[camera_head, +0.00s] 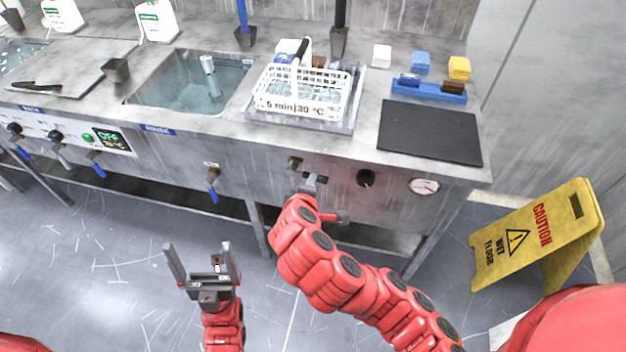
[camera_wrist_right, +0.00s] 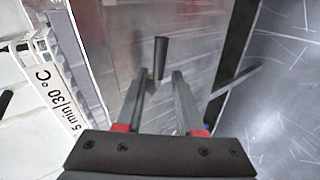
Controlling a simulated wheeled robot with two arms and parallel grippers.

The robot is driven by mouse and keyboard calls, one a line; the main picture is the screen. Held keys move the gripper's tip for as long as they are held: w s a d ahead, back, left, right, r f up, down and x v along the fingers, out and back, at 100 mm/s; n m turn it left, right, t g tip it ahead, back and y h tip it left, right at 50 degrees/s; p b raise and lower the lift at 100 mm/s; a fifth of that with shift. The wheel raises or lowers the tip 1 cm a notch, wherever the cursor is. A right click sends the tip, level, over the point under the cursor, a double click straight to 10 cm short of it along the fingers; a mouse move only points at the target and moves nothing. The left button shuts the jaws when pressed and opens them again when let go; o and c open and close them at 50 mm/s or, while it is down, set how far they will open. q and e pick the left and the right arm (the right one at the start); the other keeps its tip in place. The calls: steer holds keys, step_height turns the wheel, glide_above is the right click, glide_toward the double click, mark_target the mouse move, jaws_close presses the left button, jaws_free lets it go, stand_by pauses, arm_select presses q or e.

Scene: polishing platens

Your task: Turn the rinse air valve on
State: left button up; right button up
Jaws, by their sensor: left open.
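A valve (camera_head: 212,180) with a blue handle hanging down is on the bench front below the rinse basin, under a small label too small to read. My left gripper (camera_head: 203,258) is open and empty, above the floor in front of and below that valve, apart from it. My right gripper (camera_head: 333,198) is close to the front panel, right of a brass fitting (camera_head: 295,162) that its arm partly hides. Its fingers are apart and empty in the wrist view (camera_wrist_right: 160,78). A black knob (camera_head: 365,178) lies beyond its fingertips; a black part (camera_wrist_right: 160,57) shows there in the wrist view.
More blue-handled valves (camera_head: 97,165) are at the left. The rinse basin (camera_head: 135,99) and a white basket (camera_head: 335,101) are on the bench. A gauge (camera_head: 424,186) is right of the knob. A yellow wet-floor sign (camera_head: 545,230) stands at the right.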

steer(key=p+v, duration=0.9)
steer(key=p, duration=0.1)
steer(key=shift+s+r, duration=0.3)
steer(key=shift+a, duration=0.1)
